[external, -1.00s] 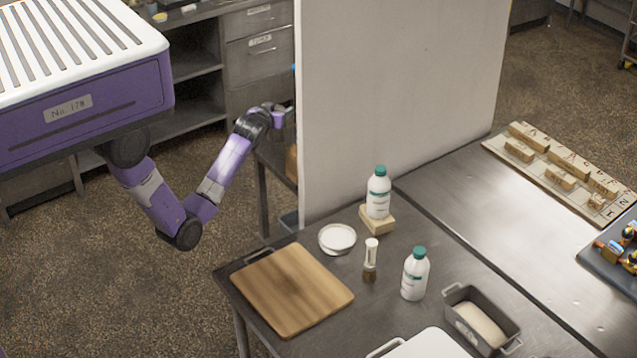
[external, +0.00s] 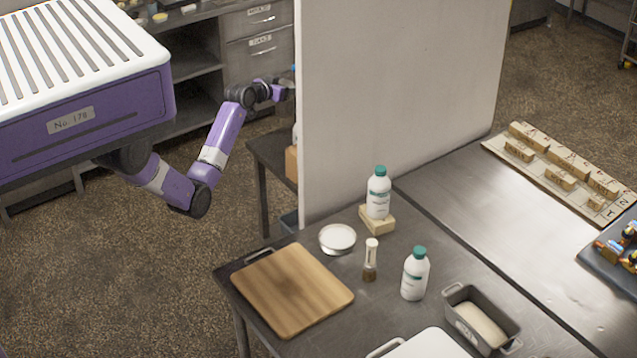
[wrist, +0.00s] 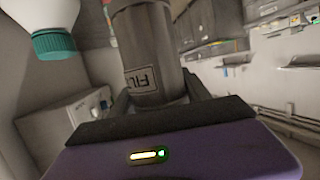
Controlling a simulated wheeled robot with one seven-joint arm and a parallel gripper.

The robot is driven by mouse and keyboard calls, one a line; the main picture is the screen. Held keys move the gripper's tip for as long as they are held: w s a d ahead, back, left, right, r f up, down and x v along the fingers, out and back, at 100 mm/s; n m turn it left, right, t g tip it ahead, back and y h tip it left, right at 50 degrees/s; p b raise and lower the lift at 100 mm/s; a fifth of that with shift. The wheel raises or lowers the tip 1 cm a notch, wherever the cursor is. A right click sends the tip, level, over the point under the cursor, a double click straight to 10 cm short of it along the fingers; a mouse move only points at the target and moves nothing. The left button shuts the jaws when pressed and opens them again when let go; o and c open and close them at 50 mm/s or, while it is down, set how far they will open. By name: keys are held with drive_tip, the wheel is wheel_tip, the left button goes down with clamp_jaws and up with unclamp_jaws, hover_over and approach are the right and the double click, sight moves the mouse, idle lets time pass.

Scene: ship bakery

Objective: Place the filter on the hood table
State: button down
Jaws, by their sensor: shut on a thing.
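The filter (wrist: 148,55) is a grey metal cylinder with a label starting "FIL" in the wrist view. My gripper (wrist: 157,98) is shut around its lower part, and the top of the filter runs out of the picture. In the external view my gripper (external: 283,90) is raised at the left edge of the pale partition, which hides its tip and the filter. A dark metal table (external: 268,148) stands below it, partly behind the partition. I cannot tell whether this is the hood table.
A pale upright partition (external: 400,90) stands close right of my gripper. A white bottle with a teal cap (wrist: 55,44) is at upper left in the wrist view. The front table (external: 235,308) holds a cutting board (external: 292,290) and bottles. Open floor lies below my arm.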

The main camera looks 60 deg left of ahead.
wheel_tip(320, 180, down, 13)
drive_tip(key=shift+f+p, duration=0.1)
drive_tip(key=shift+p, duration=0.45)
drive_tip(key=shift+f, duration=0.15)
drive_tip(key=c, duration=0.8)
unclamp_jaws()
drive_tip(key=shift+o, duration=0.2)
drive_tip(key=b+v, duration=0.1)
drive_tip(key=v, duration=1.1)
